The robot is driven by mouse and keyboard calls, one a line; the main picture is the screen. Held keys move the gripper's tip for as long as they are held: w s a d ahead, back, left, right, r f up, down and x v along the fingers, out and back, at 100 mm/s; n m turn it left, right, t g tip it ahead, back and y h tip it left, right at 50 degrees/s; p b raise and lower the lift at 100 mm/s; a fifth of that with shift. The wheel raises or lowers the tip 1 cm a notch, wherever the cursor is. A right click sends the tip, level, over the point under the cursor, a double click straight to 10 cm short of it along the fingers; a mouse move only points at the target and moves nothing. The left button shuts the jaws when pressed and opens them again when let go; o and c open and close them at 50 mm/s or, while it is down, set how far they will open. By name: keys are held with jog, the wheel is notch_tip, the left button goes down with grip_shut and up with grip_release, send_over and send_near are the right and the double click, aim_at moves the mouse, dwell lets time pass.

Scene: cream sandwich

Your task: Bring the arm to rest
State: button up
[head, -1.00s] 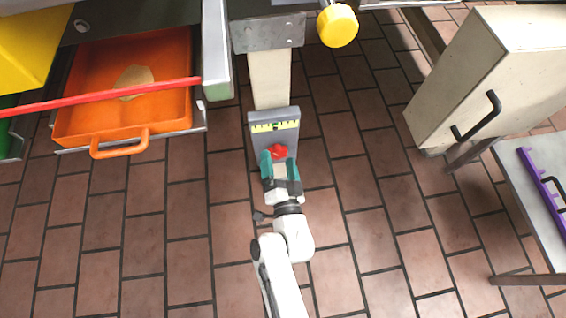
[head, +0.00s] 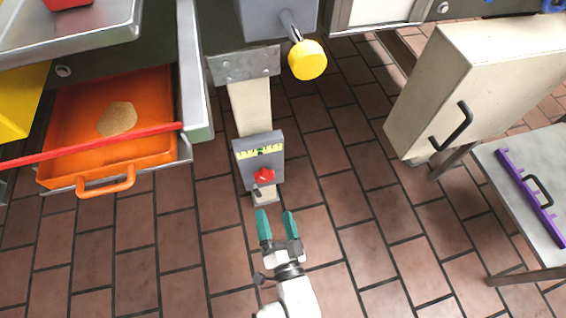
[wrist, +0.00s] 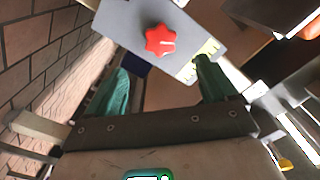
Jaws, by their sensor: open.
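My gripper (head: 277,224) is open and empty in the head view, its two teal fingers pointing up the picture. A gap of floor shows between the fingertips and the panel. In the wrist view my gripper (wrist: 160,88) has its fingers spread, with the red knob (wrist: 160,41) beyond them on the grey panel (wrist: 190,18). My arm comes up from the bottom edge of the head view.
An orange tray (head: 150,155) with a tan piece (head: 117,119) is at left, a red bar (head: 90,145) across it. A yellow knob (head: 307,60) juts out above. A cream cabinet (head: 455,80) and a table with a purple-railed item (head: 530,197) stand at right. Tiled floor around my gripper is clear.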

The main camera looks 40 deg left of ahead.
jog(key=w+d+f+g+h, duration=0.1)
jog(key=w+d+g+h, duration=0.2)
jog(key=d, duration=0.8)
jog(key=w+d+f+g+h, duration=0.1)
jog(key=w+d+h, duration=0.1)
jog(key=d+h, duration=0.6)
jog(key=s+d+r+g+h, duration=0.1)
jog(key=s+d+r+g, duration=0.1)
jog(key=s+d, duration=0.45)
jog(key=s+d+r+m+g+h, duration=0.1)
jog(key=s+d+g, duration=0.15)
jog(key=d, duration=0.65)
jog(key=s+d+r+g+h, duration=0.1)
jog(key=s+d+r+g, duration=0.1)
jog(key=s+d, duration=0.45)
notch_tip(320, 180, up, 35)
jog(key=d+p, duration=0.1)
jog(key=p, duration=3.4)
jog(key=shift+w+d+r, duration=0.15)
jog(key=shift+w+d, duration=0.05)
jog(key=shift+d, duration=0.05)
